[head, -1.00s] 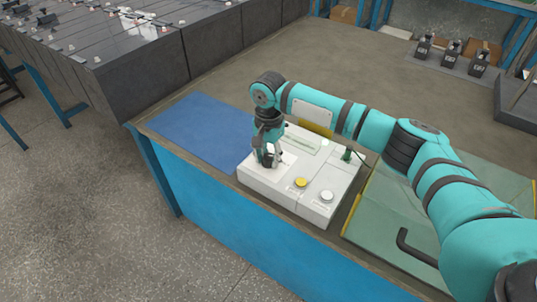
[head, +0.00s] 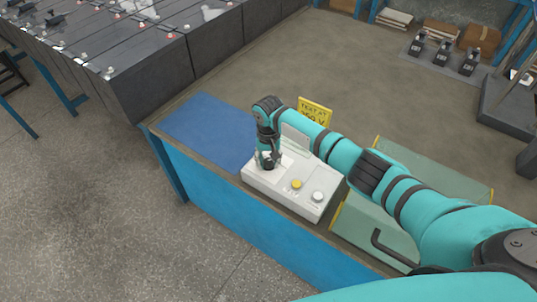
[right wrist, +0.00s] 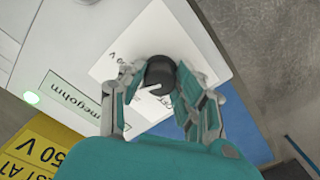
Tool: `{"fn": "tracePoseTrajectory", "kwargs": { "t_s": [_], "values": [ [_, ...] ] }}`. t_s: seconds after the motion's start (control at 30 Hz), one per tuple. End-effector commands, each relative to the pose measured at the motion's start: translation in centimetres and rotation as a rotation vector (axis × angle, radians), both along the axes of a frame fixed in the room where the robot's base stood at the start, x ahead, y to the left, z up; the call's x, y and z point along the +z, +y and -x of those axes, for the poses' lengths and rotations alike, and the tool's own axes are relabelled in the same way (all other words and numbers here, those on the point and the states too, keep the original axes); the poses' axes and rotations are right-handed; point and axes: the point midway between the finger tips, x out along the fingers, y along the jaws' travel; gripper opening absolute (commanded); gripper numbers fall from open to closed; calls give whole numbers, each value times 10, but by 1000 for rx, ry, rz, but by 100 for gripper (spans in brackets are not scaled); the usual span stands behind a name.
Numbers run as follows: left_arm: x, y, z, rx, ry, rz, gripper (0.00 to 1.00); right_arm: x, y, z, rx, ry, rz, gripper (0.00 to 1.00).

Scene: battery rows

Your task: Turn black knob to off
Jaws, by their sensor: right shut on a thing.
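The black knob (right wrist: 160,72) sits on a white panel of the tester box and has a white pointer mark. In the head view the right gripper (head: 267,163) is over the left part of the white tester box (head: 290,194) and mostly hides the knob. My left gripper is not in view.
The box also has a yellow button (head: 296,184) and a white button (head: 318,196). A yellow sign (head: 314,112) stands behind it. A blue mat (head: 210,130) lies left, a greenish glass panel (head: 365,222) right. Dark battery rows (head: 160,75) stand at the upper left.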

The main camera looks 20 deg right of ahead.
Motion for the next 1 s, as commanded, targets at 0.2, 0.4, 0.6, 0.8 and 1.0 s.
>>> {"fn": "tracePoseTrajectory", "kwargs": {
  "t_s": [0.2,0.4,0.6,0.8,1.0],
  "values": [
    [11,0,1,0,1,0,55,2,1,0,206,1,-2,0],
    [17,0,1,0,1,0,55,2,1,0,397,-1,-3,0],
    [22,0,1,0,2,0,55,1,0,0,586,-1,-2,0],
    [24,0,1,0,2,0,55,1,0,0,778,-2,-2,0],
    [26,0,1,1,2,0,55,1,0,-1,967,-2,-2,0]
  ]
}}
